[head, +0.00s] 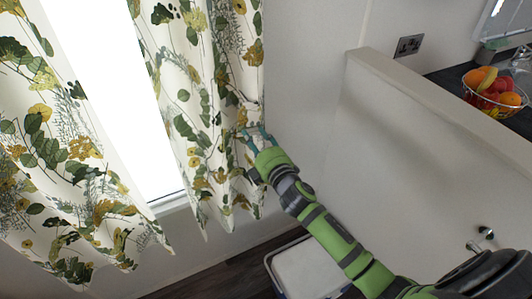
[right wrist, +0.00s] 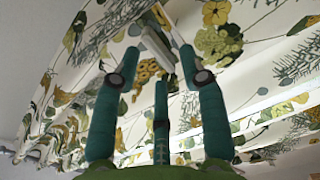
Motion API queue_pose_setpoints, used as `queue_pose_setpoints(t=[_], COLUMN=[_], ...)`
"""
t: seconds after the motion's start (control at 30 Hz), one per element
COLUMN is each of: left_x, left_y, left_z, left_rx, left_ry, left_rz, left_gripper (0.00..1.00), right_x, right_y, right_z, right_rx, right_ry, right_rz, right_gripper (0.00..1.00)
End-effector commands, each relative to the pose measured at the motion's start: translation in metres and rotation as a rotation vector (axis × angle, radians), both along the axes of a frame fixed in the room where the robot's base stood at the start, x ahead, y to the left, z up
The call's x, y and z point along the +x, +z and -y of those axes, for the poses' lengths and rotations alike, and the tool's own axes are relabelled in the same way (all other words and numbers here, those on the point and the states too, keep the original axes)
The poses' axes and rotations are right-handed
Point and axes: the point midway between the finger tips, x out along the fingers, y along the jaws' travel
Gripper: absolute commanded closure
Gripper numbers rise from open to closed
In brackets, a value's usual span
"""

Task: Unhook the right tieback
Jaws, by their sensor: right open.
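The right curtain (head: 195,95), white with green and yellow leaves, hangs beside the bright window. My right gripper (head: 250,134) is at its right edge, with its teal fingers against or just in front of the cloth. In the right wrist view the gripper's fingers (right wrist: 160,65) are spread apart. A pale, short bar-like piece (right wrist: 157,48) shows between the fingertips, in front of the curtain cloth; it may be part of the tieback, but I cannot tell. I cannot tell whether the fingers touch it. No tieback is clearly visible in the head view. My left gripper is out of view.
The left curtain (head: 60,150) hangs on the other side of the window (head: 115,95). A low partition wall (head: 400,130) stands to the right, with a counter and a fruit basket (head: 495,92) beyond it. A white-lidded box (head: 310,268) is on the dark floor below.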

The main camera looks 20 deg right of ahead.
Motion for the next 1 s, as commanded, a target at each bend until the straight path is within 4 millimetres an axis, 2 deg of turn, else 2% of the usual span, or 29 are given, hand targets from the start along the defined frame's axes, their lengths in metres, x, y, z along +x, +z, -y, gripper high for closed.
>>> queue_pose_setpoints(t=[0.2, 0.43, 0.63, 1.0], left_x=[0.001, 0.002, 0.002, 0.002], left_y=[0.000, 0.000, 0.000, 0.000], left_z=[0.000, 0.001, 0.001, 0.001], left_rx=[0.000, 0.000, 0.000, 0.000], left_ry=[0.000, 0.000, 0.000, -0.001], left_rz=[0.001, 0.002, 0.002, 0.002], left_gripper=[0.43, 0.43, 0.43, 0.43], right_x=[-0.049, -0.085, -0.097, -0.097], right_y=[-0.002, -0.001, 0.000, 0.000], right_z=[0.002, 0.003, 0.004, 0.004], right_rx=[0.000, 0.001, 0.000, 0.000], right_ry=[0.000, 0.000, -0.001, -0.001], right_rz=[-0.004, -0.003, 0.000, 0.000], right_gripper=[0.57, 0.57, 0.57, 0.57])
